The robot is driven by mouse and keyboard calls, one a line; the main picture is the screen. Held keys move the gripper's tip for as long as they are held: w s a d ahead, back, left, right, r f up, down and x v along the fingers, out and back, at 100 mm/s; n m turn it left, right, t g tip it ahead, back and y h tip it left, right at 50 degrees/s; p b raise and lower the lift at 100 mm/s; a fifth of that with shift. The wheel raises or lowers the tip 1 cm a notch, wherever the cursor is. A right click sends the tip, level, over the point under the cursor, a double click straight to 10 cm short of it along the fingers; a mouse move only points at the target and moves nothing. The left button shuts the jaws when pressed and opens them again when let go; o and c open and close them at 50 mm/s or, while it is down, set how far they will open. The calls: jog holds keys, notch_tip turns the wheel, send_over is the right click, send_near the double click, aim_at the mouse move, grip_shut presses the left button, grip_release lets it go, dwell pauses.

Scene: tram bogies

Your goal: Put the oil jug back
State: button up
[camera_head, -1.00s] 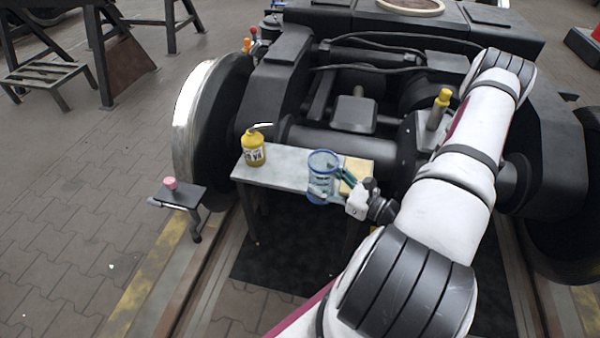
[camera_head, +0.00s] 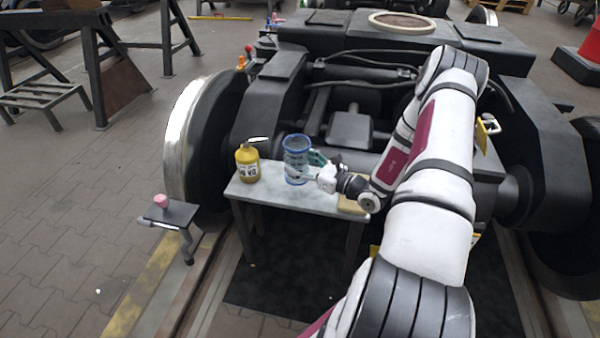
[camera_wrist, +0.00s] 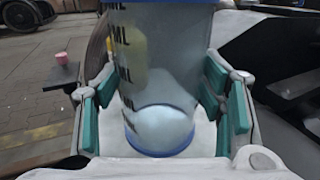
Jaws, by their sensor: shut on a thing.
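The oil jug (camera_head: 296,158) is a clear measuring jug with blue rims and dark volume marks. It is upright over the back middle of a small grey bench (camera_head: 272,193). I cannot tell whether its base touches the bench top. My gripper (camera_head: 310,166) reaches it from the right and is shut on its sides. In the wrist view, the jug (camera_wrist: 158,85) fills the middle between my teal finger pads, with its blue base ring low in the picture.
A yellow oil bottle (camera_head: 247,165) stands on the bench left of the jug. A tan pad (camera_head: 351,205) lies at the bench's right end. The dark bogie (camera_head: 350,130) and its wheel (camera_head: 185,130) crowd behind and left. A pink knob (camera_head: 161,201) sits on a small stand.

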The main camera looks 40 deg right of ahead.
aim_at(300, 170)
jog(key=shift+w+f+b, duration=0.15)
jog(key=shift+f+b, duration=0.75)
jog(key=shift+f, duration=0.85)
jog(key=o, duration=1.3)
jog(key=shift+f, duration=0.15)
